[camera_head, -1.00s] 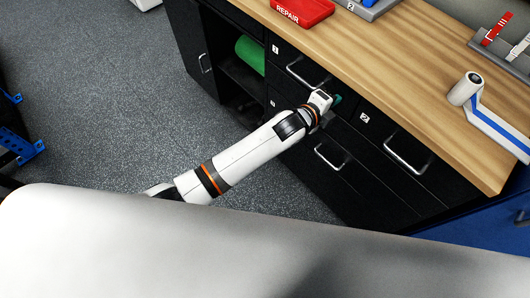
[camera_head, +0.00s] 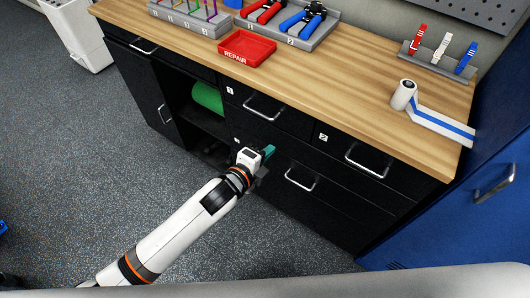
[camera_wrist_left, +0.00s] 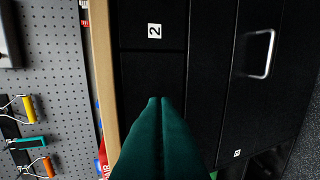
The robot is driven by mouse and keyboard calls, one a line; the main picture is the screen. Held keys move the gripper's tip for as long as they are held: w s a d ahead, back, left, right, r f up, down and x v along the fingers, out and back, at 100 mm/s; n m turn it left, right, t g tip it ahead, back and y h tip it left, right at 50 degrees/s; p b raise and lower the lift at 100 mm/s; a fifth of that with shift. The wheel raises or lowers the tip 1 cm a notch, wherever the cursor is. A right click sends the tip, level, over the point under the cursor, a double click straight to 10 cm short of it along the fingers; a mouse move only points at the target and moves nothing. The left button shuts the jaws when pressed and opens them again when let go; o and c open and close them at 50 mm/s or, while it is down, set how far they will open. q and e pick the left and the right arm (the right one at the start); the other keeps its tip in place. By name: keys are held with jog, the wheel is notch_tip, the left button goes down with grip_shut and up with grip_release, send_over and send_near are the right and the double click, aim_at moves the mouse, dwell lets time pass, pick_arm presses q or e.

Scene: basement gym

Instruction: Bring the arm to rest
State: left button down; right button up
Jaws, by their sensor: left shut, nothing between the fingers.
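My left arm comes in from the lower left in the head view. Its left gripper (camera_head: 268,152) is in front of the black drawer cabinet (camera_head: 330,215), below the worktop edge. In the left wrist view its two green fingers (camera_wrist_left: 159,100) lie together with nothing between them. The cabinet front with a "2" label (camera_wrist_left: 154,31) shows beyond the fingertips. I cannot tell whether the fingertips touch it. My right gripper is not in view.
The wooden worktop (camera_head: 340,75) holds a red REPAIR tray (camera_head: 247,48), a tool rack (camera_head: 290,25) and a white roll (camera_head: 403,95). Drawer handles (camera_head: 367,162) stick out from the cabinet. A blue cabinet (camera_head: 480,190) stands at the right.

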pick_arm(q)
jog(key=s+a+f+n+g+y, duration=0.25)
jog(key=a+f+n, duration=0.45)
jog(key=f, duration=0.7)
jog(key=s+a+f+n+g+y, duration=0.1)
jog(key=s+a+f+n+y, duration=0.35)
jog(key=a+f, duration=0.65)
jog(key=s+a+f+n+g, duration=0.35)
jog(key=s+f+n, duration=0.25)
jog(key=s+f, duration=0.75)
jog(key=s+a+f+n+g+y, duration=0.1)
jog(key=s+a+f+n, duration=0.1)
jog(key=s, duration=0.8)
jog(key=s+a+f+n+g+y, duration=0.1)
jog(key=s+f, duration=0.4)
jog(key=s, duration=0.5)
jog(key=a+n+g, duration=0.1)
jog(key=a+n, duration=0.1)
jog(key=shift+n+g, duration=0.3)
jog(key=shift+n, duration=0.05)
jog(key=shift+s+f, duration=0.1)
